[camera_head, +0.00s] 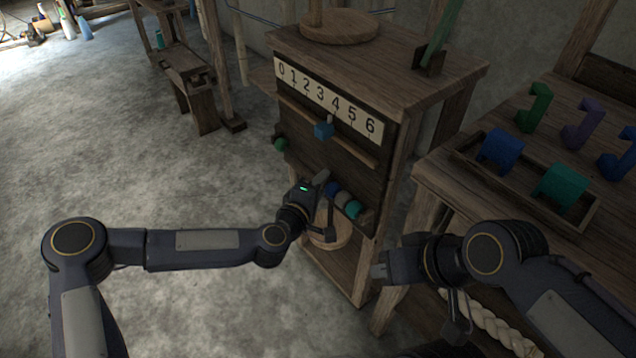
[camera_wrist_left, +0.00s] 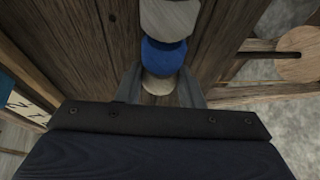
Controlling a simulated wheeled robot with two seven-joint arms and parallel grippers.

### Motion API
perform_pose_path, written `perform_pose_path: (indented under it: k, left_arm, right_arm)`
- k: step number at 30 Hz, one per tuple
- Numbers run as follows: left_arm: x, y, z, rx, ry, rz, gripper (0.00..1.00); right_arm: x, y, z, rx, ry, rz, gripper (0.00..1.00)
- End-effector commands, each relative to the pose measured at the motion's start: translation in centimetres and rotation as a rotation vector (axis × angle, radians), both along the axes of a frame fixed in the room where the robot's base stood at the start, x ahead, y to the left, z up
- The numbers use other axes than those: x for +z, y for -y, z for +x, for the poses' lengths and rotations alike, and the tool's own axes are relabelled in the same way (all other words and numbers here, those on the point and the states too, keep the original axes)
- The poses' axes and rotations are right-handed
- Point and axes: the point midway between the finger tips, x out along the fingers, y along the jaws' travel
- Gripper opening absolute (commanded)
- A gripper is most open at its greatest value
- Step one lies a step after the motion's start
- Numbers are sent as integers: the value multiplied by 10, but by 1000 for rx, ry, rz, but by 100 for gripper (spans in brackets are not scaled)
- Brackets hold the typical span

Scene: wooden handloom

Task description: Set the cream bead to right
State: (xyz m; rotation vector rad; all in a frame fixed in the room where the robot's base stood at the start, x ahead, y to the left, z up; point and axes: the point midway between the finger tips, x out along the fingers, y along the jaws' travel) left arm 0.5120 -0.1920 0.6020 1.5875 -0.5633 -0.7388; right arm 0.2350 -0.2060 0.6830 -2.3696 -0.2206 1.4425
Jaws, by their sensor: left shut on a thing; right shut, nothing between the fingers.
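The cream bead (camera_wrist_left: 158,86) is between the fingers of my left gripper (camera_wrist_left: 160,92) in the left wrist view, and the gripper is shut on it. A blue bead (camera_wrist_left: 163,57) sits directly against it, with a pale grey bead (camera_wrist_left: 170,18) beyond. In the head view my left gripper (camera_head: 322,186) is at the front of the wooden cabinet and hides the cream bead. The blue bead (camera_head: 333,188), pale grey bead (camera_head: 343,200) and a teal bead (camera_head: 353,209) show to its right, in a row. My right gripper (camera_head: 380,268) is shut and empty, below and right of the row.
A number strip (camera_head: 328,98) from 0 to 6 runs above a blue slider (camera_head: 323,130) on the cabinet. A green knob (camera_head: 281,144) is at the cabinet's left edge. A wooden bench (camera_head: 470,187) at right carries a tray (camera_head: 510,190) with blue and teal pieces.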

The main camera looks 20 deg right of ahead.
Motion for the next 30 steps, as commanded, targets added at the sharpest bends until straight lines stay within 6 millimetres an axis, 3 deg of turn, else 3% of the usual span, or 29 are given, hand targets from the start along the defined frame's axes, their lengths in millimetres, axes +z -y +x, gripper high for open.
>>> perform_pose_path:
  k: [4, 5, 10, 20, 30]
  left_arm:
    - [-1, 2, -5, -14, -5, 1, 0]
    - [-1, 3, -5, -14, -5, 1, 35]
    - [-1, 2, -4, -13, -5, 1, 56]
    - [0, -2, -6, -9, -3, 1, 56]
    - [9, -41, -42, -11, -3, 2, 56]
  right_arm:
    - [0, 0, 0, 0, 0, 0, 0]
    - [0, 0, 0, 0, 0, 0, 0]
    - [0, 0, 0, 0, 0, 0, 0]
    - [2, 0, 0, 0, 0, 0, 0]
    - [14, 0, 0, 0, 0, 0, 0]
